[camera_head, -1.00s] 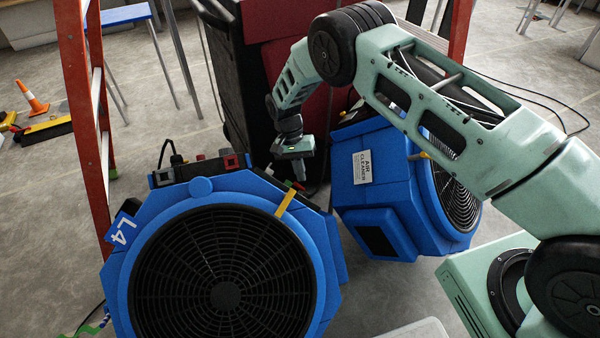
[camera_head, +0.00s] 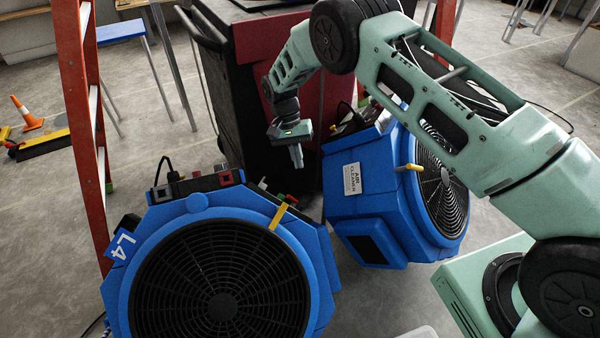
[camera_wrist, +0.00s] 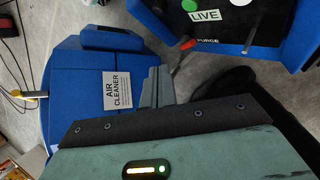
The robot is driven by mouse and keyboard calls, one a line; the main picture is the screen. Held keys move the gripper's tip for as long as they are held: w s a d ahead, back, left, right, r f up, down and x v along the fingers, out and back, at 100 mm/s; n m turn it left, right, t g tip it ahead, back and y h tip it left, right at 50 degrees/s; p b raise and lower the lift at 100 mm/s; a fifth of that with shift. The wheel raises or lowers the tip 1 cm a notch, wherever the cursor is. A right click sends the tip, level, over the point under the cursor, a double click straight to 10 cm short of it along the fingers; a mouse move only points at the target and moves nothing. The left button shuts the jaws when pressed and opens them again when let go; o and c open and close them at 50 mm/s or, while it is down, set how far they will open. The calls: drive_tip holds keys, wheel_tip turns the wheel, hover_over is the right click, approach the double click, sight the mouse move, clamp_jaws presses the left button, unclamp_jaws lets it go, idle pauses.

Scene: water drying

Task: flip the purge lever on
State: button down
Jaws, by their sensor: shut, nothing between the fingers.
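The PURGE label (camera_wrist: 208,41) shows on the dark panel of a blue machine in the wrist view. Beside it is the purge lever (camera_wrist: 187,44), with a red part and a thin grey shaft slanting toward my fingers. I cannot tell whether its position is on or off. In the head view the panel is on top of the blue fan marked L4 (camera_head: 124,243). My gripper (camera_head: 297,160) is shut and empty, above and behind the panel's right end. In the wrist view its fingers (camera_wrist: 157,86) are beside the lever, apparently apart from it.
A second blue machine labelled AIR CLEANER (camera_head: 352,179) stands close at the right, just beside my gripper. A dark cart with a red front (camera_head: 290,85) is behind. A red ladder (camera_head: 85,120) stands at the left. The panel also carries a LIVE label (camera_wrist: 204,16) and a green button.

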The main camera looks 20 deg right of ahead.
drive_tip(key=shift+v, duration=1.25)
